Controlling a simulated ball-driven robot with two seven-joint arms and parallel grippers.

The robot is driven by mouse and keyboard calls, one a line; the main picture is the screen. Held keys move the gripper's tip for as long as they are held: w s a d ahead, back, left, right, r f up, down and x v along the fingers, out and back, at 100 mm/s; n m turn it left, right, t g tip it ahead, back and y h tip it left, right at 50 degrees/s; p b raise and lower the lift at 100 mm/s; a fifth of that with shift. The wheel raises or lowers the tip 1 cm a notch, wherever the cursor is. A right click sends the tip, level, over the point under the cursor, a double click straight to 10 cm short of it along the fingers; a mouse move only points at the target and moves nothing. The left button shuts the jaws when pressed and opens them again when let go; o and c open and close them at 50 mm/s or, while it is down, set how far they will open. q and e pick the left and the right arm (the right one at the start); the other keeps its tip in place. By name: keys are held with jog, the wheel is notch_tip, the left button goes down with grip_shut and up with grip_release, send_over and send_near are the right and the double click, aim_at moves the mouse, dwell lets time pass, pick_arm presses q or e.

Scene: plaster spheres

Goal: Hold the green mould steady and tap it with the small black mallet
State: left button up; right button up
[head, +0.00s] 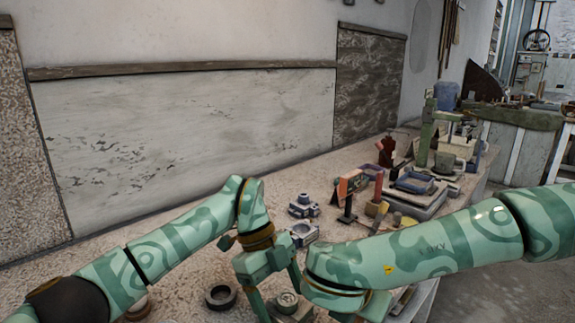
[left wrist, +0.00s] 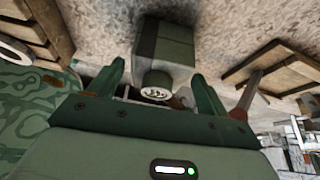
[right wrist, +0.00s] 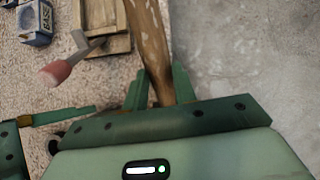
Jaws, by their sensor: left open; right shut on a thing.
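The green mould (left wrist: 165,48) is a block with a pale round knob at its near end in the left wrist view. In the head view its round top (head: 287,299) shows low in the picture, partly hidden by my left gripper (head: 281,298). That gripper is open, its fingers either side of the mould in the left wrist view, with gaps showing. My right gripper (right wrist: 160,92) is shut on a worn brown wooden handle (right wrist: 150,40), taken as the mallet's. The handle runs out of the top of the right wrist view, and no mallet head shows there. The right fingertips are hidden in the head view.
A dark ring (head: 221,296) lies left of the mould. Blue-grey blocks (head: 303,232) stand behind it. A pink-handled tool (right wrist: 60,70) lies by a wooden frame (right wrist: 104,14). Trays (head: 411,183) crowd the bench at the back right.

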pick_arm(q)
jog(key=shift+x, duration=0.95)
jog(key=c, duration=0.8)
jog(key=shift+o, duration=0.2)
